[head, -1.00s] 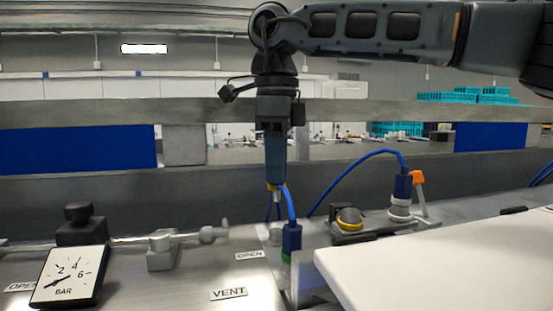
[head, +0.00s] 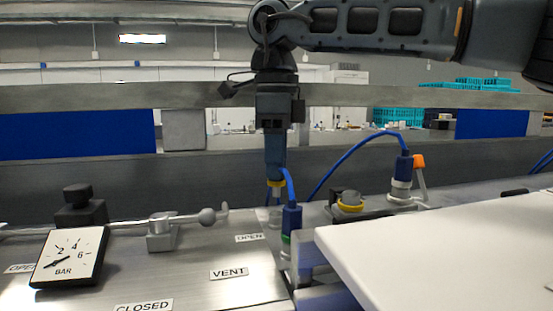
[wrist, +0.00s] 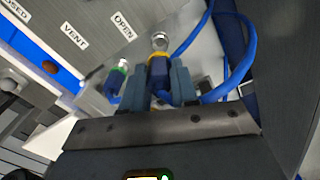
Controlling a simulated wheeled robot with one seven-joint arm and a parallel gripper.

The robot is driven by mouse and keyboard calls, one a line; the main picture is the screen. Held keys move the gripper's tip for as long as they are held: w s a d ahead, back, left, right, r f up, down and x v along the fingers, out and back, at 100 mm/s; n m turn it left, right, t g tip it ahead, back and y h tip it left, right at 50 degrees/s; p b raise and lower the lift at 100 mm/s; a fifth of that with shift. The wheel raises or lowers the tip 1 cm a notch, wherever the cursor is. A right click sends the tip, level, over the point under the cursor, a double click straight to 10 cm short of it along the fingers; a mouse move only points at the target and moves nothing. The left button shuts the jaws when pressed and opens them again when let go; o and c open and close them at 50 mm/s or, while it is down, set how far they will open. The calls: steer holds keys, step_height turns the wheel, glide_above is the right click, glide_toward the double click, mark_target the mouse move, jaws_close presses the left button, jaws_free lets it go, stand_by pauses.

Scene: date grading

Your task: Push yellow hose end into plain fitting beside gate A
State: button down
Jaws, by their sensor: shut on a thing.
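My gripper (head: 275,172) points straight down over the metal deck, shut on the yellow-collared blue hose end (head: 276,184). In the wrist view the hose end (wrist: 158,68) sits between both fingers, its yellow collar facing away from the wrist. A round silvery metal part (wrist: 160,41) shows just beyond the collar; whether it is the hose's own tip or the fitting, I cannot tell. In the head view the tip points down, above a pale, blurred spot on the deck. A blue connector with a green collar (head: 291,222) stands upright close by on the right. No gate A label is readable.
A white board (head: 440,245) fills the right front. A blue hose arches to a connector beside an orange lever (head: 419,161). A yellow-ringed dark knob (head: 349,202) stands nearby. A gauge (head: 68,257), a valve rod (head: 165,228) and a VENT label (head: 229,273) lie left.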

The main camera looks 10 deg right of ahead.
mark_target(277, 188)
steer(key=shift+f, duration=0.2)
steer(key=shift+f, duration=0.35)
steer(key=shift+f+b, duration=0.8)
steer(key=shift+f, duration=1.2)
stand_by(2.0)
steer(key=c, duration=1.5)
jaws_free()
steer(key=shift+c, duration=0.2)
steer(key=o, duration=1.1)
steer(key=shift+r, duration=0.15)
